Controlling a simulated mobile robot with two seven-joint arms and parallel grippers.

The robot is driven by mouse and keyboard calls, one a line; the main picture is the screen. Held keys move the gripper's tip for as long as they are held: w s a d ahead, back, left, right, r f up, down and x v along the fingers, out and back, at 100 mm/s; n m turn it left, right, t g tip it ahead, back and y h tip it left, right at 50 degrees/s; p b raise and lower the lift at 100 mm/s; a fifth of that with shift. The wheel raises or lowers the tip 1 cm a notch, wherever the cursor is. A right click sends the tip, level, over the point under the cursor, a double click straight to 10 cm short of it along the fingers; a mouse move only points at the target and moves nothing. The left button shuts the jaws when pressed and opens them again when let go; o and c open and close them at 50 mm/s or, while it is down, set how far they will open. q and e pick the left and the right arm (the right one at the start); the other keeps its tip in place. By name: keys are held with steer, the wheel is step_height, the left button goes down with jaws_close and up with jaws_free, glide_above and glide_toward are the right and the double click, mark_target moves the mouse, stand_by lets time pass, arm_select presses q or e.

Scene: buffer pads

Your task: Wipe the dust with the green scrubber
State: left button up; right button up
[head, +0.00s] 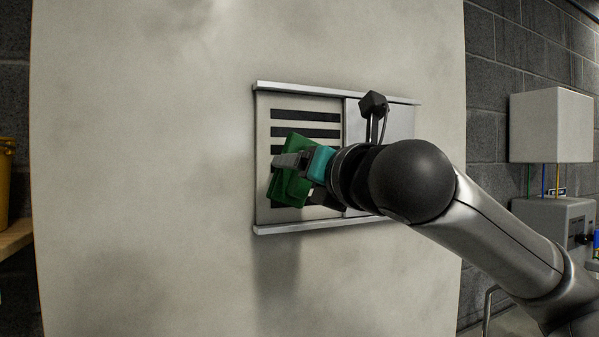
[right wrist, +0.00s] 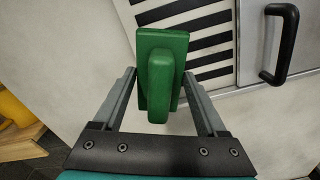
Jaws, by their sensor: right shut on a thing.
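The green scrubber (head: 285,186) is a block with a raised grip, in front of the slotted vent (head: 305,103) on the pale wall panel. My right gripper (head: 292,163) is shut on it. In the right wrist view the scrubber (right wrist: 160,72) sits between the two grey fingers, with the vent slots (right wrist: 190,18) behind it. I cannot tell whether the scrubber touches the vent. Faint dark smudges show on the pale panel; I cannot tell which of them are dust. My left gripper is not in view.
A metal sliding door (head: 401,123) with a black handle (right wrist: 281,45) is beside the slots, between an upper rail (head: 335,94) and a lower rail (head: 300,228). A yellow container (head: 6,185) stands on a wooden shelf at left. White boxes (head: 551,125) hang at right. The panel's left part is clear.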

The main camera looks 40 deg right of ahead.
steer(key=v, duration=0.3)
steer(key=shift+b, duration=0.35)
stand_by(0.5)
steer(key=s+d+f+b, duration=0.1)
steer(key=d+f+b, duration=0.1)
steer(key=d+b, duration=0.7)
steer(key=shift+w+d+p, duration=0.1)
steer(key=shift+w+p, duration=1.3)
steer(key=shift+w, duration=1.35)
